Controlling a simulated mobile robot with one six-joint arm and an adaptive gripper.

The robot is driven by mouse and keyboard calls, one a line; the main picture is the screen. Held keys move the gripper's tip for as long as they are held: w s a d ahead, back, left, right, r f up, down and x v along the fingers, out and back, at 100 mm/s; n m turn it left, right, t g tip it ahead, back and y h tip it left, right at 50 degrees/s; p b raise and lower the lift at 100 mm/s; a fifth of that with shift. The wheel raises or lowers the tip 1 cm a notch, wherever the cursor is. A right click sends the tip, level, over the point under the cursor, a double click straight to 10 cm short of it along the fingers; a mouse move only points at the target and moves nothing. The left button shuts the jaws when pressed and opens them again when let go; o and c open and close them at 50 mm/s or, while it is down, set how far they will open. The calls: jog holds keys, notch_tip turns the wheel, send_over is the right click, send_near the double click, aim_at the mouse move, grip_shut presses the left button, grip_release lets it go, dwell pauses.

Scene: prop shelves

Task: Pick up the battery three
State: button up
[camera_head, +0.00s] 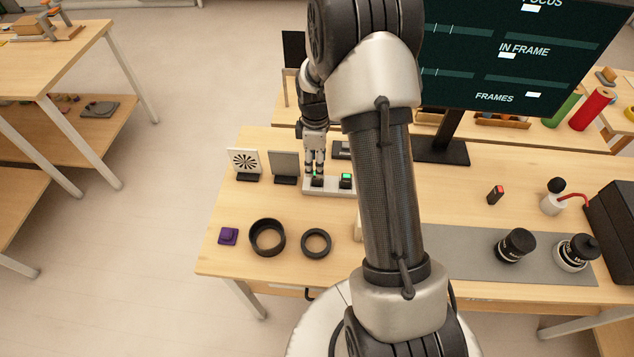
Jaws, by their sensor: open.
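A white charger strip (335,188) lies on the wooden table, left of my arm. Two dark blocks with green tops, which look like batteries, sit in it: a left one (317,182) under my fingers and a right one (346,181) beside my arm. A separate dark battery-like block with a red top (495,195) stands on the table at right. No number is readable, so I cannot tell which is battery three. My gripper (315,172) points down, open, with its fingertips at the left block's top. Whether they touch it is unclear. My arm hides part of the strip's right side.
Two small framed panels, one with a starburst (244,162) and one grey (285,164), stand left of my gripper. A monitor (515,45) stands behind.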

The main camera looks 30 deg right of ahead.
aim_at(317, 180)
jog(key=shift+w+d+f+b, duration=0.15)
jog(key=shift+f+b, duration=0.45)
jog(key=shift+f, duration=1.2)
jog(key=shift+s+d+f+b, duration=0.1)
jog(key=shift+f+b, duration=0.45)
jog(key=shift+f, duration=1.2)
jog(key=shift+c, duration=0.2)
grip_shut()
